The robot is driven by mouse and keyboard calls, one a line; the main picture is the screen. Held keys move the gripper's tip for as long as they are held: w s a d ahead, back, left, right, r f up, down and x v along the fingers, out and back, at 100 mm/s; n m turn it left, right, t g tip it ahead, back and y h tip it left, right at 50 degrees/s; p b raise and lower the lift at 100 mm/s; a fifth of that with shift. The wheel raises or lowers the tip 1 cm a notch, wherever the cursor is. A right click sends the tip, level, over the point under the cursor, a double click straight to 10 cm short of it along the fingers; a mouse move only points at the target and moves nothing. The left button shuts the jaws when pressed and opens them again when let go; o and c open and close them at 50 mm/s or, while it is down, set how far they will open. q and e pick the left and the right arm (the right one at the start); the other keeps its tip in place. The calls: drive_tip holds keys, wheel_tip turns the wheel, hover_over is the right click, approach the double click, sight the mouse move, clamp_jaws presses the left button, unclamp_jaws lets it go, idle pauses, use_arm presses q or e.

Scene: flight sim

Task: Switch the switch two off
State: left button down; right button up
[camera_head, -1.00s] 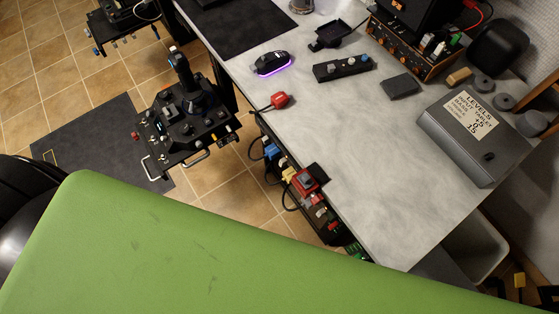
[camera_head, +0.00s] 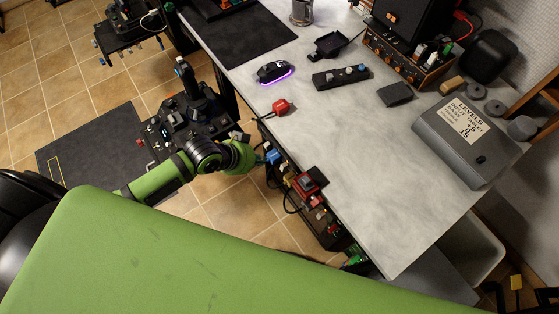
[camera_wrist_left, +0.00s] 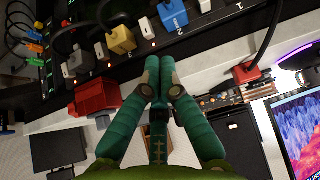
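A black power strip runs along the desk's front edge, with a blue plug (camera_head: 273,156) and a red block (camera_head: 305,184) on it. The left wrist view shows the strip close up: a blue plug (camera_wrist_left: 172,14), a yellow plug (camera_wrist_left: 121,39), white rocker switches (camera_wrist_left: 144,27) and small orange lights. A mark like a 2 shows near the blue plug; I cannot tell which rocker it names. My left gripper (camera_head: 262,159) is at the strip near the blue plug. In the left wrist view its teal fingers (camera_wrist_left: 158,68) are together and empty, just short of the strip. My right gripper is out of view.
The grey desk (camera_head: 350,145) carries a mouse (camera_head: 272,71), a red button (camera_head: 280,107) and a grey levels box (camera_head: 465,140). A joystick stand (camera_head: 190,105) is close to my left arm. A large red block (camera_wrist_left: 97,96) sits left of the fingers.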

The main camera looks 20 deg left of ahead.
sight(284, 167)
use_arm(q)
drive_tip(key=shift+s+d+r+m, duration=0.15)
drive_tip(key=shift+d+r, duration=0.2)
drive_tip(key=shift+r, duration=0.25)
drive_tip(key=shift+s+d+r+m, duration=0.15)
drive_tip(key=shift+d+r, duration=0.15)
drive_tip(key=shift+r, duration=0.25)
drive_tip(key=x, duration=1)
drive_tip(key=shift+d, duration=0.15)
drive_tip(key=shift+s+a+f+t+h+b, duration=0.4)
drive_tip(key=shift+s+f+t+h+b, duration=0.25)
drive_tip(key=shift+b, duration=0.45)
drive_tip(key=shift+w+f, duration=0.1)
drive_tip(key=shift+f, duration=0.1)
